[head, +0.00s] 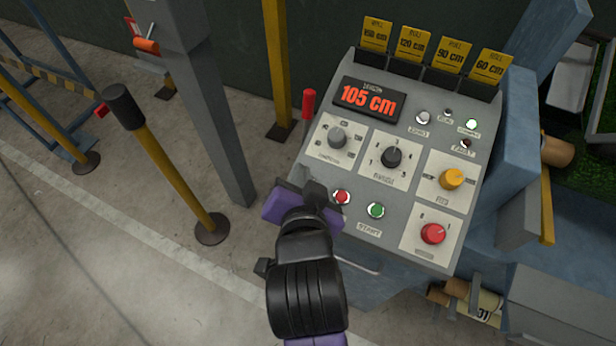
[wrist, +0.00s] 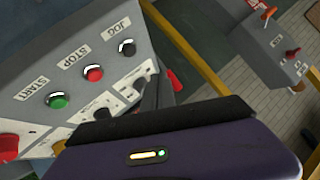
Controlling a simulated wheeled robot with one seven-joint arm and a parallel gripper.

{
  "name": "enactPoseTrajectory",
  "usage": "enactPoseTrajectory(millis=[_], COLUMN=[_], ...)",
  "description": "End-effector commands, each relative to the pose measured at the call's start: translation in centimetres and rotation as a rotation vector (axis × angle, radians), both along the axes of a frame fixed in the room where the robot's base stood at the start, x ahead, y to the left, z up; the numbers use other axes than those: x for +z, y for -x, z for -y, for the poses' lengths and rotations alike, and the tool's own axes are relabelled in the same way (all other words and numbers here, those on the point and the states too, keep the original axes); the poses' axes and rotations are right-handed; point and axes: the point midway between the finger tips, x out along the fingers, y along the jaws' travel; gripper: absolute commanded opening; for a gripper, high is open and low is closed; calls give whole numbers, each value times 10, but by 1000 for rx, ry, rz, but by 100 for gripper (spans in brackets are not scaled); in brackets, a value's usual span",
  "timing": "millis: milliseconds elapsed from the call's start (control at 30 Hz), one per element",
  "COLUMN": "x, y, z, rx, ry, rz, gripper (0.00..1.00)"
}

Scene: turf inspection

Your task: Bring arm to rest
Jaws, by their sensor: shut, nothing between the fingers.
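My gripper (head: 316,192) is at the left edge of a grey control panel (head: 400,110) in the head view, over its lower left corner. The gripper is shut and empty. My black and purple forearm comes up from the bottom of the picture. A red button (head: 341,197) and a green button (head: 375,210) lie just right of the gripper. In the wrist view the purple gripper body with its dark front edge (wrist: 165,118) fills the bottom. Beyond it are the green START button (wrist: 58,100), red STOP button (wrist: 93,73) and black JOG button (wrist: 127,48). I cannot tell whether the gripper touches the panel.
The panel has a red display (head: 368,97) reading 105 cm, several knobs and yellow cards (head: 410,42) along its top. A red-topped lever (head: 308,104) stands at its left side. A grey post (head: 215,110) and a yellow barrier post (head: 165,165) stand left. The floor at lower left is clear.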

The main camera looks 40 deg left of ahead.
Motion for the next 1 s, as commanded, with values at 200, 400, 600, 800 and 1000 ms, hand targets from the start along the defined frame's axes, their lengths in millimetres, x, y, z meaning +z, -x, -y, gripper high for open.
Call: enactPoseTrajectory(millis=[200, 400, 600, 800, 1000], x=[-1, -1, 27, 60, 57], y=[0, 0, -4, 5, 6], z=[0, 0, -11, -7, 46], rx=[0, 2, 57, 136, 136], ry=[0, 3, -24, -69, -40], rz=[0, 2, 131, 358, 532], gripper=[0, 0, 0, 0, 0])
